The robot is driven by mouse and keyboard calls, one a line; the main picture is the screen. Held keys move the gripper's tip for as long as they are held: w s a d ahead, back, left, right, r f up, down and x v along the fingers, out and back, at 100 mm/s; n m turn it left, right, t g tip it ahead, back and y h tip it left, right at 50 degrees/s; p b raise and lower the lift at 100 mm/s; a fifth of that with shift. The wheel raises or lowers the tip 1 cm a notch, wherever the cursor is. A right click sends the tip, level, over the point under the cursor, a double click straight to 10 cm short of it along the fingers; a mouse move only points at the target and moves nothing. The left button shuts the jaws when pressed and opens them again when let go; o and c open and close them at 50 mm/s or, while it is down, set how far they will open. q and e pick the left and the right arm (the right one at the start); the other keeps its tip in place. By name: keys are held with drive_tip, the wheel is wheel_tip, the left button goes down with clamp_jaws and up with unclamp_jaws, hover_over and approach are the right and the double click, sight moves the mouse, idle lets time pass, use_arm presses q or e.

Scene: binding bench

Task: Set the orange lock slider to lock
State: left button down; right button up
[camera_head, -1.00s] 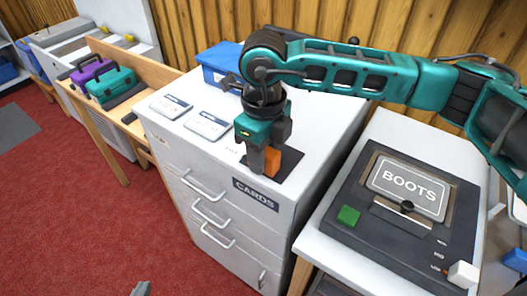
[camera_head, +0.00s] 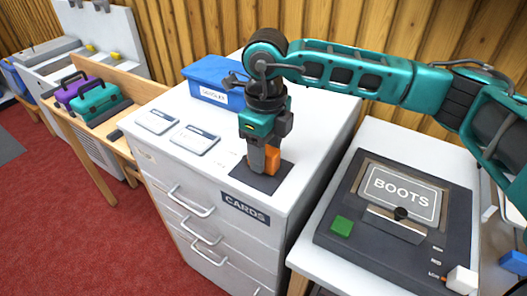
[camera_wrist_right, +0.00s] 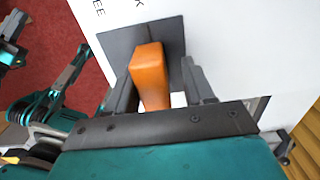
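The orange lock slider (camera_head: 272,160) stands on a dark plate (camera_head: 240,172) on top of the white card cabinet. My right gripper (camera_head: 264,162) points down over it, with its fingers around the slider. In the right wrist view the slider (camera_wrist_right: 149,74) sits between the two fingers (camera_wrist_right: 160,88). The left finger is close beside it, and a gap shows at the right finger, so the gripper looks open. Lettering beside the plate is partly cut off, ending in "K" and "EE". My left gripper's fingers are not visible.
A blue box (camera_head: 212,85) and two white card devices (camera_head: 157,121) (camera_head: 195,138) stand on the cabinet (camera_head: 190,172). Right of it is a dark "BOOTS" machine (camera_head: 345,190) with a green button. Purple (camera_head: 70,92) and teal (camera_head: 98,104) toolboxes sit on a wooden bench at left.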

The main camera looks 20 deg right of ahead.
drive_tip(key=shift+o, duration=0.2)
drive_tip(key=shift+a, duration=0.1)
drive_tip(key=shift+r, duration=0.15)
wheel_tip(320, 180, up, 13)
drive_tip(key=shift+s+f, duration=0.1)
drive_tip(key=shift+f, duration=0.1)
idle(0.4)
